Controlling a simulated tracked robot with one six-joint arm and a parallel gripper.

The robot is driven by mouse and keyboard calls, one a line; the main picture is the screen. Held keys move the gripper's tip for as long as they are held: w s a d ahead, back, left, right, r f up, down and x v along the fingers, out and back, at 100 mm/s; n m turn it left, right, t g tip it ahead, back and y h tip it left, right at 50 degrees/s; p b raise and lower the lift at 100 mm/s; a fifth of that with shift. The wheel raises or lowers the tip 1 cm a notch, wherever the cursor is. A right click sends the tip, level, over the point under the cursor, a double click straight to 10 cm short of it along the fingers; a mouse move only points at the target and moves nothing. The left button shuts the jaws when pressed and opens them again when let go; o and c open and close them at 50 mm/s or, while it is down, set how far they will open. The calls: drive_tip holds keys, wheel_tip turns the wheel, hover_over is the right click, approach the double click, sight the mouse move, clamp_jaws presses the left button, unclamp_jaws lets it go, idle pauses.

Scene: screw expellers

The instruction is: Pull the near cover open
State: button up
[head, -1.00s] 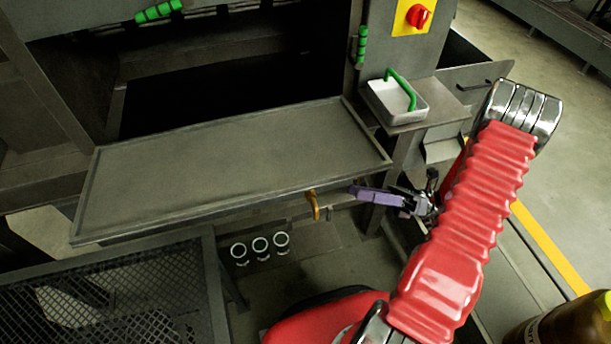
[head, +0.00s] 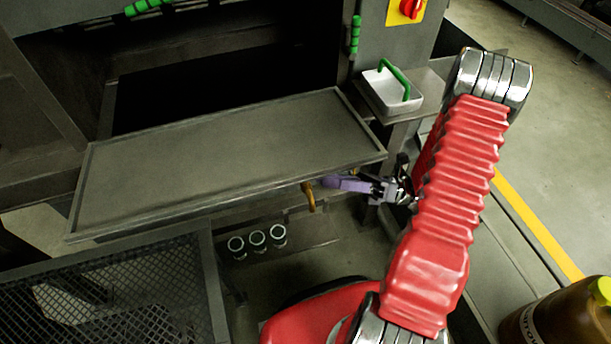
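The near cover (head: 225,160) is a wide flat grey metal panel with a raised rim. It stands out in front of a dark opening in the machine. A brass-coloured handle (head: 309,196) hangs below its front edge, right of the middle. My gripper (head: 330,183), with purple fingers, is just right of the handle, below the cover's front right edge. The fingertips are close to the handle; I cannot tell whether they touch it. The gap between the fingers does not show clearly from this angle.
A white tray with a green handle (head: 392,92) sits on a shelf right of the cover. A mesh-topped frame (head: 110,295) is at the lower left. A brown bottle (head: 560,322) stands at the lower right.

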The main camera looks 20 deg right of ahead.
sight(306, 177)
drive_tip(key=shift+x, duration=3.2)
drive_tip(key=shift+c, duration=0.2)
clamp_jaws()
